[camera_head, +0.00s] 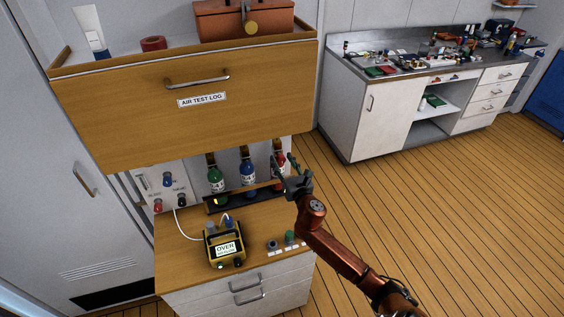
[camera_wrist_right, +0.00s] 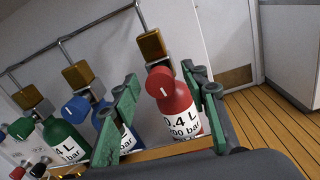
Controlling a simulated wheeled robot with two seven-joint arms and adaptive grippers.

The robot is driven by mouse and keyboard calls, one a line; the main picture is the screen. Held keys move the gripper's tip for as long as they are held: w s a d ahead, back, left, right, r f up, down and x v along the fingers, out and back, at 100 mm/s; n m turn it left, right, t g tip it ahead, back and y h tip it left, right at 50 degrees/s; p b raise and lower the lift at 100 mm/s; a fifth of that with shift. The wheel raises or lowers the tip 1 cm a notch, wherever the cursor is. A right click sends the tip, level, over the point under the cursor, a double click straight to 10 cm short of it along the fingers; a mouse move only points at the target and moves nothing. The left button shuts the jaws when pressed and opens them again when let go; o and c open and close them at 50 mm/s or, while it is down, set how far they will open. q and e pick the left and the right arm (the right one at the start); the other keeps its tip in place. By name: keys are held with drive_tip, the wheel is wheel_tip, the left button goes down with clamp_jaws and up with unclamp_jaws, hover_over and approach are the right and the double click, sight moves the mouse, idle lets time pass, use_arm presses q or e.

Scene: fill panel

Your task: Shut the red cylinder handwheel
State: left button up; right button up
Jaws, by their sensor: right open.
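The red cylinder (camera_wrist_right: 184,118) stands upright in a rack, with a red handwheel (camera_wrist_right: 160,83) on its front under a brass block (camera_wrist_right: 153,45). In the head view the red cylinder (camera_head: 280,160) is partly hidden behind my right gripper (camera_head: 285,168). In the right wrist view my right gripper (camera_wrist_right: 166,100) is open, with one green finger on each side of the red cylinder's picture. The handwheel shows between the fingers; I cannot tell whether they touch it. My left gripper is not in view.
A green cylinder (camera_head: 216,180) and a blue cylinder (camera_head: 248,173) stand left of the red one. A wooden drawer front (camera_head: 190,105) overhangs above. A yellow meter reading "OVER" (camera_head: 225,245) sits on the wooden counter (camera_head: 182,257). Open floor (camera_head: 420,220) lies to the right.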

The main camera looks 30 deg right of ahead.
drive_tip(key=shift+c, duration=0.2)
clamp_jaws()
drive_tip(key=shift+m, duration=0.3)
